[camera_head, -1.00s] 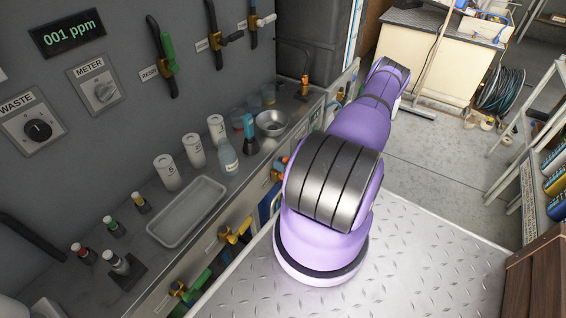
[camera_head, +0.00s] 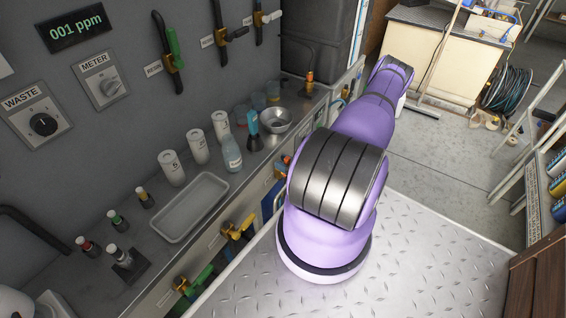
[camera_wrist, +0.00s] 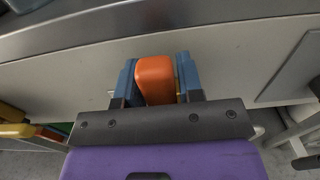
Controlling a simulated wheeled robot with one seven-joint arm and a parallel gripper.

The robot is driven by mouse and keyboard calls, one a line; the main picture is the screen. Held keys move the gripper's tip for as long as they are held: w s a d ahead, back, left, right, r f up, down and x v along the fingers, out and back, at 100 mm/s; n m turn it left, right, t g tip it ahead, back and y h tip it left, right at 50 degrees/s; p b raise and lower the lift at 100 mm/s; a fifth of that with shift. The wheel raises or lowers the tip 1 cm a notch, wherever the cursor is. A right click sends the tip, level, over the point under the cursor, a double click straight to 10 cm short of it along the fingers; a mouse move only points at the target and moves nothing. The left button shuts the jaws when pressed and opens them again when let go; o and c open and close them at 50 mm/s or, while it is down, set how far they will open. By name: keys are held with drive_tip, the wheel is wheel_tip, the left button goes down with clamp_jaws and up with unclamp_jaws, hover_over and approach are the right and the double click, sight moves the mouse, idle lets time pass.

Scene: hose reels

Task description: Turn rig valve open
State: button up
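In the wrist view my gripper (camera_wrist: 156,82) has its two blue fingers on either side of an orange handle (camera_wrist: 155,78) at the bench front. The handle nearly fills the space between the fingers. A thin gap seems to show on its right, so I cannot tell whether they press on it. No label is readable on this handle, so I cannot confirm it is the rig valve. In the head view my purple arm hides the gripper. A green-handled valve (camera_head: 197,283) and a yellow-handled valve (camera_head: 239,229) sit on the bench front.
The bench top holds a white tray (camera_head: 190,207), white canisters (camera_head: 172,168), a wash bottle (camera_head: 232,153) and a metal bowl (camera_head: 276,121). More valves (camera_head: 170,55) hang on the grey wall. The bench edge (camera_wrist: 100,22) runs close above the fingers. Open floor (camera_head: 430,170) lies right of my arm.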

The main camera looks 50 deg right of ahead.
drive_tip(key=shift+o, duration=1.1)
drive_tip(key=s, duration=1)
drive_tip(key=shift+s+d, duration=0.35)
drive_tip(key=shift+d, duration=0.05)
drive_tip(key=shift+r, duration=0.1)
